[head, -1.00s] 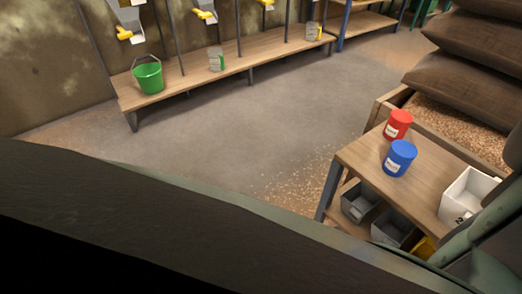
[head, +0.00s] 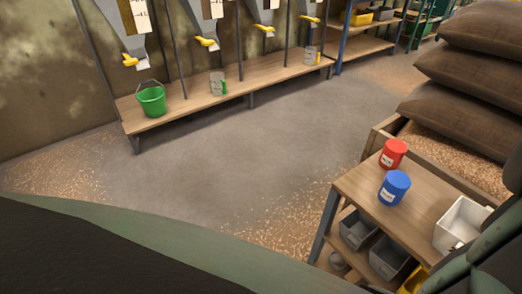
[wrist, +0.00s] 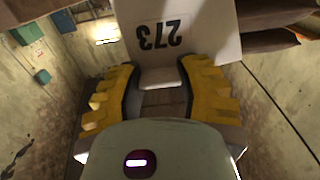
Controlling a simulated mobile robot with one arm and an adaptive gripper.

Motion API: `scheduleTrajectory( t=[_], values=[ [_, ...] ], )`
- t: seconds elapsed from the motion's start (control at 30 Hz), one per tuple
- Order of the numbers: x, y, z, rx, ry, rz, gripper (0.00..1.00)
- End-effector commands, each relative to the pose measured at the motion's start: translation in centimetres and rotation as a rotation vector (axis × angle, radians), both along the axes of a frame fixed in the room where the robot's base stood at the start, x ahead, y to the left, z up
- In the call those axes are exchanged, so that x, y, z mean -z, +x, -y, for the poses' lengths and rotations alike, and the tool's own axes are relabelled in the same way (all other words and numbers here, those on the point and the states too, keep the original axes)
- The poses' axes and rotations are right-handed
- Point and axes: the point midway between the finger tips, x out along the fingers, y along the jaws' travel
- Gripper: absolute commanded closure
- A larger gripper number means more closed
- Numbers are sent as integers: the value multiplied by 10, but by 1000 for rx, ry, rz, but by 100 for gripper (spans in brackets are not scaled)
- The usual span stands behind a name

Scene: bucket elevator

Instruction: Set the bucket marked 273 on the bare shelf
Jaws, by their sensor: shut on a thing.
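In the wrist view the bucket marked 273 (wrist: 197,35) is pale, with its black number upside down. My gripper (wrist: 168,80), with yellow ridged fingers, is shut on it. In the head view a white square bucket (head: 452,235) shows at the right edge, over or on the wooden table beside my arm. It looks like the same bucket, but its number is not readable now, and whether it touches the table cannot be told. A lower wooden shelf (head: 365,46) of the blue-framed rack looks bare.
A red tub (head: 393,153) and a blue tub (head: 394,188) stand on the table (head: 422,200); grey bins (head: 388,258) sit below. Sacks (head: 480,90) are piled behind. A green bucket (head: 152,101) stands on the long bench (head: 240,96). The floor between is clear.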

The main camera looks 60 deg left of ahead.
Motion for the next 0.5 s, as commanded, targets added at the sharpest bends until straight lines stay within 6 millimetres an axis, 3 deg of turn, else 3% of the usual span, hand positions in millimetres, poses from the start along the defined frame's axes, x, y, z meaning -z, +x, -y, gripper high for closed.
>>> scheduleTrajectory(
  t=[0.5],
  values=[
    [-2, -40, 2, 2, 2, -1, 97]
  ],
)
